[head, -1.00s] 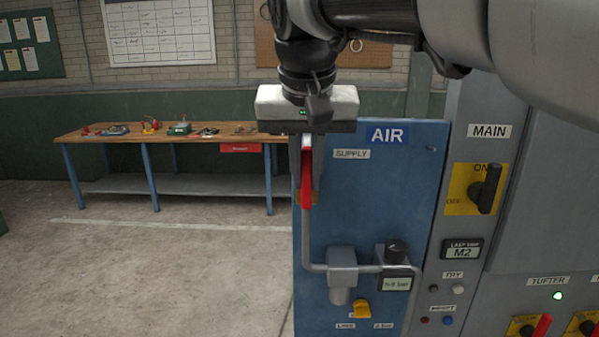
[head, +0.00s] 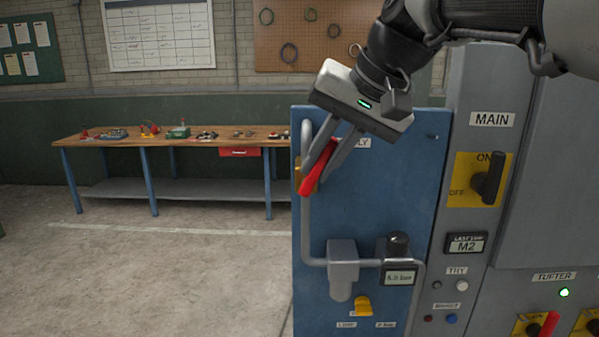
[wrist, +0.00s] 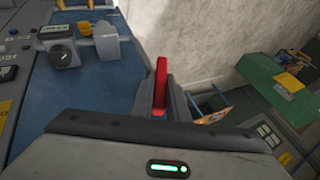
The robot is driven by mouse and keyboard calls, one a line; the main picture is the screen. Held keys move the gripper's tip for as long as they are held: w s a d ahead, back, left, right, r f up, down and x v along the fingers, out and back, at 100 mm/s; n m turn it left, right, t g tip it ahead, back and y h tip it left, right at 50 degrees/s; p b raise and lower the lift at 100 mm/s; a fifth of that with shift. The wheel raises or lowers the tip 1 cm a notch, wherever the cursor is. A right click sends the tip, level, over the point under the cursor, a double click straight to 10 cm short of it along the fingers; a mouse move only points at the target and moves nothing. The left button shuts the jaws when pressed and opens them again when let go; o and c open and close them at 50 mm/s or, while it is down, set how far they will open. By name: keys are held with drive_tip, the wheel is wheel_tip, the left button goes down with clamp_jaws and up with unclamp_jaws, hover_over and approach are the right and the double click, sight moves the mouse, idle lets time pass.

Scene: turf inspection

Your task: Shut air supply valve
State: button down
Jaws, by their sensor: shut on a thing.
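The air supply valve has a red lever handle (head: 318,169) at the upper left of the blue air panel (head: 385,190). The handle leans, its top to the right and its lower end to the left, beside the grey supply pipe (head: 306,228). My gripper (head: 329,172) is shut on the red handle, with its body tilted above and to the right. In the wrist view the red handle (wrist: 160,88) stands upright between my fingers. My gripper hides the AIR sign and part of the SUPPLY label.
To the right is a grey cabinet with a MAIN switch (head: 487,179) pointing to ON. Below the valve are a grey filter unit (head: 342,265), a gauge display (head: 399,278) and a yellow knob (head: 362,306). A workbench (head: 110,142) with tools stands back left; the floor before it is clear.

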drive_tip(key=d+f+m+y+b, duration=0.1)
drive_tip(key=y+b, duration=0.2)
drive_tip(key=b, duration=0.2)
drive_tip(key=d+f+m+t+y+b, duration=0.1)
drive_tip(key=f+y+b, duration=0.1)
drive_tip(key=y+b, duration=0.2)
drive_tip(key=d+f+m+t+y+b, duration=0.1)
drive_tip(key=y+b, duration=0.3)
drive_tip(key=b, duration=0.2)
drive_tip(key=shift+f+b, duration=0.3)
drive_tip(key=shift+f, duration=0.1)
drive_tip(key=shift+s+t+y, duration=0.1)
drive_tip(key=shift+t+y, duration=0.2)
drive_tip(key=c, duration=1.7)
unclamp_jaws()
drive_tip(key=shift+d, duration=0.15)
